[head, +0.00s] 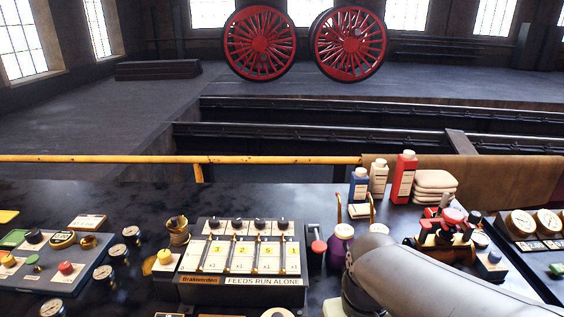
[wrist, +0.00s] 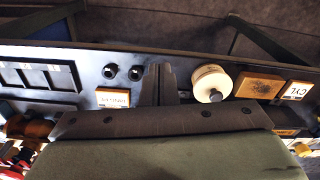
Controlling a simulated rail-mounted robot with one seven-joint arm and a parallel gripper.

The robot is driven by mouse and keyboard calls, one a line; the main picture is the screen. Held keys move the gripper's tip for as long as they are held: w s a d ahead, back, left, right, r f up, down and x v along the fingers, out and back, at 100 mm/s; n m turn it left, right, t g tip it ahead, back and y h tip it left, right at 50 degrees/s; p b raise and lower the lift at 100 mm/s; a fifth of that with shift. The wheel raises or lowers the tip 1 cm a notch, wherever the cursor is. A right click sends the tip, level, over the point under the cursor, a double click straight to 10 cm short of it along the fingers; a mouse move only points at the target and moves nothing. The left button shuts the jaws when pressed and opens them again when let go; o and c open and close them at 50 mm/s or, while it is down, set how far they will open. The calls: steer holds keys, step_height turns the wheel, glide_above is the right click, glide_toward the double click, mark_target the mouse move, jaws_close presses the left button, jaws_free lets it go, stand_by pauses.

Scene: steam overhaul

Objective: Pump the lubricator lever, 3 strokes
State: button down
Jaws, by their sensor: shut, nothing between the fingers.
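The lubricator (head: 245,262) is a dark box with several white numbered columns, black knobs on top and a "FEEDS RUN ALONE" label. What looks like its lever (head: 319,246), with a red knob, stands at its right side. My gripper (wrist: 165,84) is shut and empty in the wrist view, its fingers over a dark panel edge. In the head view my grey arm reaches in at the lower right and the fingertips are hidden. I cannot make out the lever in the wrist view, and no contact with it shows.
A purple-bodied can (head: 340,240) stands just right of the lever, close to my arm. A red-and-black valve assembly (head: 445,228) and bottles (head: 403,178) are farther right. Gauges (head: 104,274) and a button panel (head: 50,262) lie left. A white round knob (wrist: 210,84) shows in the wrist view.

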steer(key=w+r+n, duration=0.4)
steer(key=w, duration=0.3)
steer(key=w+r+n, duration=0.4)
steer(key=w, duration=0.3)
step_height(320, 180, up, 6)
steer(key=n+b, duration=0.1)
steer(key=n, duration=0.7)
glide_above(320, 245)
steer(key=shift+f+g, duration=0.15)
steer(key=shift+g, duration=0.15)
step_height(320, 245, down, 14)
steer(key=shift+p, duration=0.55)
steer(key=shift+f, duration=0.1)
